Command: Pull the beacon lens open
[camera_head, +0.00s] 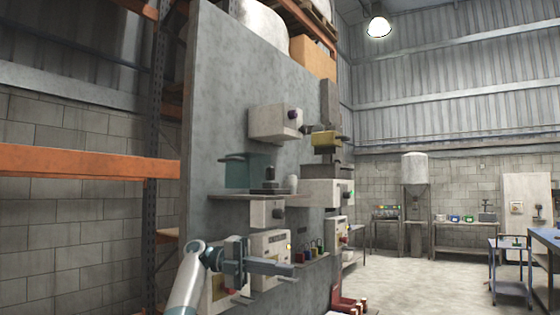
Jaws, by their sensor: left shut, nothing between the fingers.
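My left arm comes in from the bottom. Its gripper (284,269) points right and is shut and empty, in front of the lower cream boxes on the grey wall panel (222,75). I cannot tell whether it touches them. I cannot surely pick out the beacon lens. A teal see-through piece (238,171) is on the panel above a small shelf, up and left of the gripper. A yellow part (326,139) sticks out further right and higher. My right gripper is not in view.
A cream box with a dark knob (270,124) juts from the panel above the shelf (240,196). A cream box (271,246) is partly hidden behind my gripper. Orange racking (90,163) stands at the left. Open floor (405,275) lies to the right, with benches beyond.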

